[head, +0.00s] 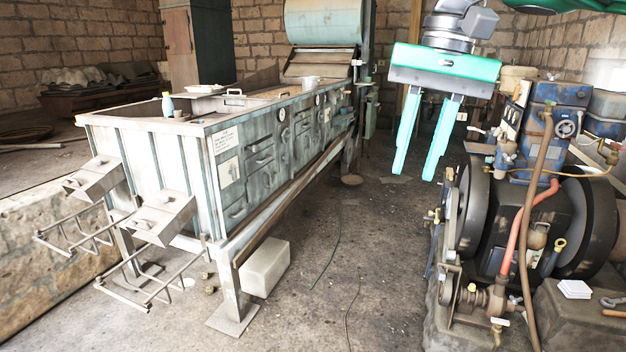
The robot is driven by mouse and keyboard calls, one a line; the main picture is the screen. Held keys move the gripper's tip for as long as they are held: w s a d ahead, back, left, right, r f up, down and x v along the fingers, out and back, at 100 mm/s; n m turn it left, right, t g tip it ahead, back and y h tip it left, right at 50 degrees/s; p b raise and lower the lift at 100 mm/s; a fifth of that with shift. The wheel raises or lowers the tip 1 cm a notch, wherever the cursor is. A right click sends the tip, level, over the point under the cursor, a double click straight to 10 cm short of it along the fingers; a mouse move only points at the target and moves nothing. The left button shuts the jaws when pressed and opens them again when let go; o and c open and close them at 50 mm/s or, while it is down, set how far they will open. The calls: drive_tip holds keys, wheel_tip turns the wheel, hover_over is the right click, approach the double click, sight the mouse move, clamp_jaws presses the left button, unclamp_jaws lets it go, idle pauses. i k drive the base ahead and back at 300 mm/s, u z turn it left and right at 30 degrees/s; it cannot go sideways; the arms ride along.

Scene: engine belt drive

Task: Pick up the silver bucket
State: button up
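A small silver, bucket-like vessel (310,83) stands on the far right part of the top of the long pale green machine (265,150). It is small in the picture, so its details are unclear. It is the only thing I see that looks like the silver bucket. My gripper (414,173) hangs in the air at the upper right, its two teal fingers pointing down and spread apart. Nothing is between them. In the picture the gripper is to the right of the vessel and clearly apart from it.
A dark engine with big flywheels (473,207) fills the right side. A pale block (264,267) lies by the machine's leg. The floor (345,230) between is mostly clear.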

sight(306, 85)
drive_tip(key=z, duration=0.05)
drive_tip(key=i, duration=5.3)
drive_tip(key=z, duration=0.45)
drive_tip(key=i, duration=2.4)
drive_tip(key=u, duration=0.05)
